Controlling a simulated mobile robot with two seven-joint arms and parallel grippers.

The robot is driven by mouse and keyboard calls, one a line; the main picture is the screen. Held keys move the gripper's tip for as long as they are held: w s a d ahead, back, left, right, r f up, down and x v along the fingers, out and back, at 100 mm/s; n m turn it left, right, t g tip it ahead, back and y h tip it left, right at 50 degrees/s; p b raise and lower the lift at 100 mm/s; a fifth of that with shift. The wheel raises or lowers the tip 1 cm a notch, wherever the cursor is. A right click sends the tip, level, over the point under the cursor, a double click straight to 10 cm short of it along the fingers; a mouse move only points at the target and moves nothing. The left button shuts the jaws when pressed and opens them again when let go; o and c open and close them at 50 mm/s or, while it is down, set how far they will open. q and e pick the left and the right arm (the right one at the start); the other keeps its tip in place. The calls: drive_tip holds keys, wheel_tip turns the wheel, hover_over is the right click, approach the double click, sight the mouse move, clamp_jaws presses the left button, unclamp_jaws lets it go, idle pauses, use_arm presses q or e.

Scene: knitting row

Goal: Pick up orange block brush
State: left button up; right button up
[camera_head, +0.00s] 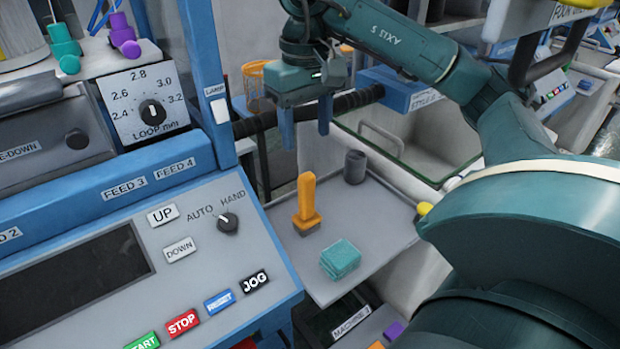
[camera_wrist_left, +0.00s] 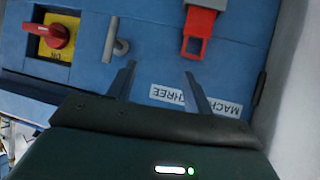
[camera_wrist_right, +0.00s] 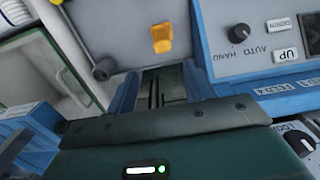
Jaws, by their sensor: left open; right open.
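The orange block brush (camera_head: 307,204) stands upright on a grey shelf (camera_head: 290,246), its orange handle on top and a dark base below. It also shows in the right wrist view (camera_wrist_right: 161,38), beyond the fingers. My right gripper (camera_head: 306,130) is open and empty, above and behind the brush, with its two blue fingers pointing down and apart from it. My left gripper (camera_wrist_left: 160,80) is out of the head view; in the left wrist view it is open and empty, in front of a blue machine panel with a red switch (camera_wrist_left: 55,36).
A teal block (camera_head: 341,259) lies on the shelf in front of the brush. A dark cylinder (camera_head: 355,166) stands behind it. The control panel (camera_head: 150,262) with buttons borders the shelf on the left. A grey bin (camera_head: 420,150) is behind.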

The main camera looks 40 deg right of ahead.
sight(306, 175)
wheel_tip(306, 175, down, 6)
drive_tip(key=shift+r+b, duration=0.25)
drive_tip(key=shift+b, duration=0.75)
drive_tip(key=f, duration=0.1)
drive_tip(key=f+b, duration=0.1)
drive_tip(key=f, duration=0.2)
drive_tip(key=shift+s+a, duration=0.35)
drive_tip(key=shift+f+b, duration=0.3)
drive_tip(key=shift+f, duration=0.35)
drive_tip(key=c, duration=1.1)
